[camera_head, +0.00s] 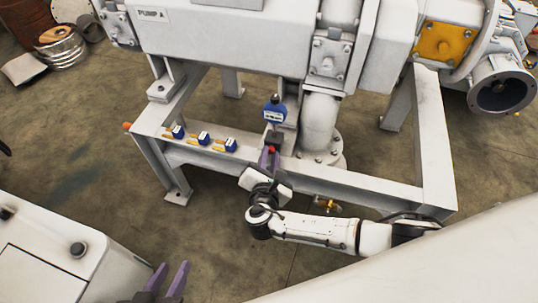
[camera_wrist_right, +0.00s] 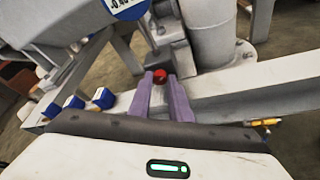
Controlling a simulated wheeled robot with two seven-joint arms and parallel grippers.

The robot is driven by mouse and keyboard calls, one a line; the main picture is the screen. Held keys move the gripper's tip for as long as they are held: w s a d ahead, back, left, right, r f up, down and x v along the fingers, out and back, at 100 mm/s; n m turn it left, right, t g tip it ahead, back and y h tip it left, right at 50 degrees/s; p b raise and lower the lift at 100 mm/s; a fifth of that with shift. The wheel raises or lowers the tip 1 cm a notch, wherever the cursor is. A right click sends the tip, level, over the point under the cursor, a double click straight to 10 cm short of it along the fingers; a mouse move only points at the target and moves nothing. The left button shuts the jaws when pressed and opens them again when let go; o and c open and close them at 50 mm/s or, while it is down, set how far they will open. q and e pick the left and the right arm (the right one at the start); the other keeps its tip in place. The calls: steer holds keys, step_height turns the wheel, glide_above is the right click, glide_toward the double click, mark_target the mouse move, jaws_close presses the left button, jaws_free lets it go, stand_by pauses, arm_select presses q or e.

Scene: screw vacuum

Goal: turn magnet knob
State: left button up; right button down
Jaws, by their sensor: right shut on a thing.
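The small red knob (camera_head: 271,149) sits on a dark block below a blue gauge (camera_head: 274,112) on the white frame beam. In the right wrist view the red knob (camera_wrist_right: 160,75) shows between the purple fingertips. My right gripper (camera_head: 269,156), reaching up from below, is shut on the knob; its fingers also show in the right wrist view (camera_wrist_right: 161,92). The gauge (camera_wrist_right: 125,8) is cut off at the top of that view. My left gripper (camera_head: 170,277) is at the bottom edge, away from the frame, with its purple fingers apart and nothing between them.
Several small blue devices with orange ends (camera_head: 203,138) stand along the beam (camera_head: 155,140) left of the knob. A white flanged pipe (camera_head: 319,125) rises close at right. The pump body (camera_head: 230,40) overhangs behind. A brass valve (camera_head: 328,205) is below the beam.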

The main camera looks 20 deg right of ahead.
steer(key=shift+d+f, duration=0.1)
steer(key=shift+m, duration=0.4)
steer(key=c, duration=1.6)
jaws_free()
steer(key=shift+s, duration=0.15)
